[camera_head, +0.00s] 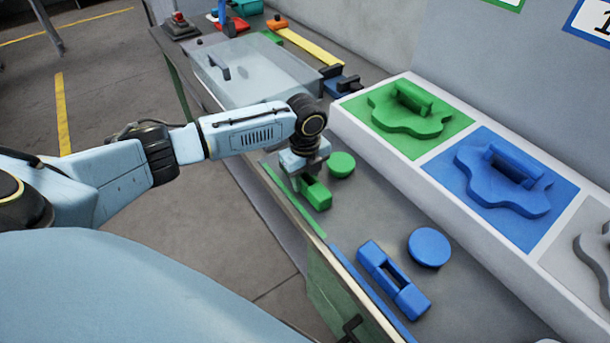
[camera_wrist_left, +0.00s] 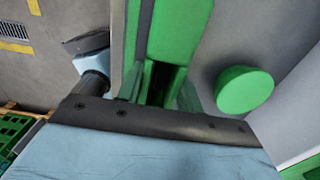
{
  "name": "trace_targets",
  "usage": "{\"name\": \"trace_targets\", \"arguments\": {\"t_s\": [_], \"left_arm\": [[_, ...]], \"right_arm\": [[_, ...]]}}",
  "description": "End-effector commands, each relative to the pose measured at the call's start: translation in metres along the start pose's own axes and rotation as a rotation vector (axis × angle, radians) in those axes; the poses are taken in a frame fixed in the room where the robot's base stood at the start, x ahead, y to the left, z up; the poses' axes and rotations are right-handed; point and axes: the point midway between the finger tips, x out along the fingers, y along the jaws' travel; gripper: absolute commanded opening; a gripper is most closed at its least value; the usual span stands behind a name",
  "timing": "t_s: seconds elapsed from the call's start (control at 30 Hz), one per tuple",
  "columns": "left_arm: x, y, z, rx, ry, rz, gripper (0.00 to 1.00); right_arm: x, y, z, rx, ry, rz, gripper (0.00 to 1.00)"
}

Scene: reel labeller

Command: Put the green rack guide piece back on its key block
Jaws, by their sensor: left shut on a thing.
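A green block (camera_head: 315,192), which I take for the green rack guide piece, is under my left gripper (camera_head: 303,170) near the table's front edge. In the left wrist view it shows as a long green bar (camera_wrist_left: 180,25) with a dark recess between the fingers. My left gripper (camera_wrist_left: 162,88) is shut on this green piece, pointing down. The fingertips are mostly hidden in the head view. I cannot make out a separate key block, or whether the piece touches anything below it. My right gripper is not in view.
A green disc (camera_head: 341,164) lies beside the gripper. A blue slotted block (camera_head: 393,280) and blue disc (camera_head: 430,247) lie nearer. A white rack (camera_head: 352,108) with coloured panels and handled shapes stands right. A clear-lidded box (camera_head: 255,72) is behind. Grey table is bare between.

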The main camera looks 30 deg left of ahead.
Motion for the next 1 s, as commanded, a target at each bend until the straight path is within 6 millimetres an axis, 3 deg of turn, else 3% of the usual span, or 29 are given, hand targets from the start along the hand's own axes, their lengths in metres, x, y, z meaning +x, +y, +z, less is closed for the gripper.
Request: {"name": "trace_targets", "arguments": {"t_s": [0.37,0.4,0.6,0.87,1.0], "left_arm": [[0.005,0.0,0.0,0.0,0.0,-0.002,0.07],[0.005,0.0,0.0,0.0,0.0,-0.001,0.39],[0.005,0.0,0.0,0.0,0.0,-0.001,0.62],[0.004,0.0,0.0,0.0,0.0,0.0,0.62],[-0.008,0.0,0.001,0.0,-0.001,-0.001,0.62]], "right_arm": [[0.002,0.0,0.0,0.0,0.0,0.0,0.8],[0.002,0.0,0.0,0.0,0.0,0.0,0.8],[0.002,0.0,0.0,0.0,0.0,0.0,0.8],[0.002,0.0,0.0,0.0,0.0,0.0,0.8],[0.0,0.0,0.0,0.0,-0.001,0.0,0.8]]}}
